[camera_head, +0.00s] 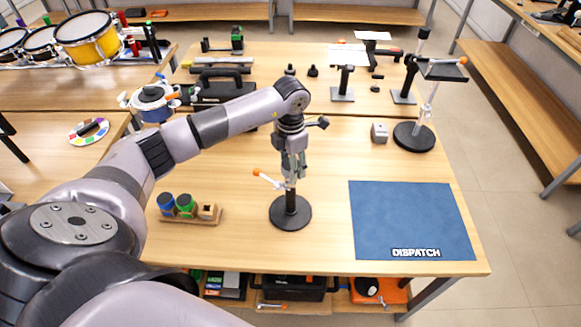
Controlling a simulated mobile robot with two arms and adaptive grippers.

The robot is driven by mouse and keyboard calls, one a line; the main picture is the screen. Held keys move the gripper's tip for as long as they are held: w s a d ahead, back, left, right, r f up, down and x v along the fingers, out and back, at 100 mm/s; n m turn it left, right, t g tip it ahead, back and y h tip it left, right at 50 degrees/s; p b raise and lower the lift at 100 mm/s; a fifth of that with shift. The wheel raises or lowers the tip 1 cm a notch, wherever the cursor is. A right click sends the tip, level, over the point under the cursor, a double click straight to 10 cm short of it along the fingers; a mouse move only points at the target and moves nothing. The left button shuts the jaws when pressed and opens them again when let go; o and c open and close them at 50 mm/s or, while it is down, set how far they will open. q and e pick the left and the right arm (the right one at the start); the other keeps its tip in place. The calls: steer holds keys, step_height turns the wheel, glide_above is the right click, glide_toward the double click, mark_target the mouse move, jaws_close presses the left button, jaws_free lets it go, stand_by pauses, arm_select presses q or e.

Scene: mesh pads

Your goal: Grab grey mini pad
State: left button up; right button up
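My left gripper (291,180) points down at the top of a short black post on a round black base (290,213), near the middle of the front table. Its fingers are small and overlap the post top, so I cannot tell whether they are open or shut, or on what. A thin white piece with an orange tip (268,179) sticks out to the left beside the fingers. A small light grey block (380,133) stands on the table farther back and right, apart from the gripper. I cannot tell for certain which thing is the grey mini pad. My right gripper is not in view.
A blue mat marked DISPATCH (411,215) lies at the front right. A tall stand with a round black base (414,138) rises behind it. A wooden rack with blue and green pieces (190,215) is at the left. The table between rack and post is clear.

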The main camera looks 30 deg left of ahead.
arm_select(q)
steer(key=c, duration=0.6)
steer(key=shift+r, duration=0.1)
